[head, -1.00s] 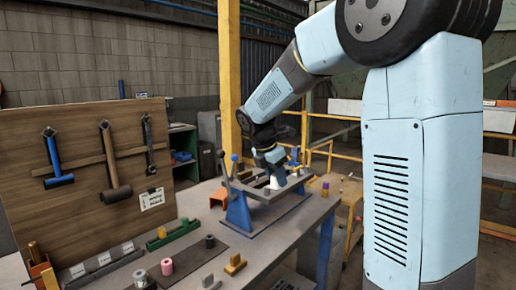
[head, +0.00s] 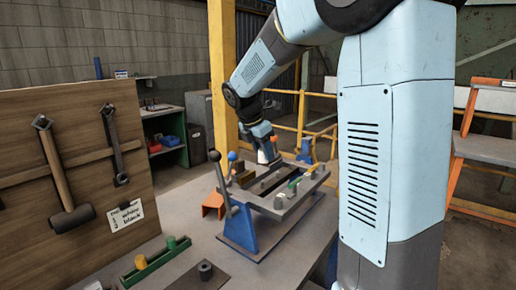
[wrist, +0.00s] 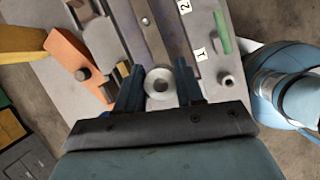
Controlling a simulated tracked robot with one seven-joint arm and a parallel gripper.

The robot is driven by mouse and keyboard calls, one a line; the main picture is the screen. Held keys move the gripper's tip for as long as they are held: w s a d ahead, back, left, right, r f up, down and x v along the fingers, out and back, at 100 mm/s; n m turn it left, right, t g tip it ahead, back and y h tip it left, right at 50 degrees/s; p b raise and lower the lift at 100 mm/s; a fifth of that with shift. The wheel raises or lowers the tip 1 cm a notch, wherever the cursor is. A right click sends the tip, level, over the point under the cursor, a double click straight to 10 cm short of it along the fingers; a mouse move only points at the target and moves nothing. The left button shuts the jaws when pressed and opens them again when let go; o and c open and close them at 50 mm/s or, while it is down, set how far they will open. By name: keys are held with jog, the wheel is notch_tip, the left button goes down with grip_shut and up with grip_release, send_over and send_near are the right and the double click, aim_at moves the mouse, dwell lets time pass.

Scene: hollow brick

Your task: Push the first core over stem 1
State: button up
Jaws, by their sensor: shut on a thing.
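My gripper (wrist: 159,88) is shut on a pale, round core (wrist: 150,98) with a hole through its middle, seen end-on between the two dark blue fingers in the wrist view. In the head view my gripper (head: 268,158) is at the back of the blue-legged fixture (head: 287,208), with a bit of white at its tip. White tags reading 1 (wrist: 201,54) and 2 (wrist: 185,7) lie on the fixture beside a dark rail. I cannot make out stem 1, and cannot tell whether anything sits inside the core's hole.
An orange bracket (wrist: 78,62) is at the left. The fixture's lever (head: 222,180) stands at its left end.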

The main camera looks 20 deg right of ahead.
aim_at(261, 161)
jog(key=shift+a+f, duration=0.2)
jog(key=shift+f, duration=2.4)
jog(key=shift+f, duration=2.1)
jog(key=o, duration=1.1)
jog(key=shift+o, duration=0.2)
jog(key=v, duration=1.3)
jog(key=shift+a+r, duration=0.2)
jog(key=shift+r, duration=0.1)
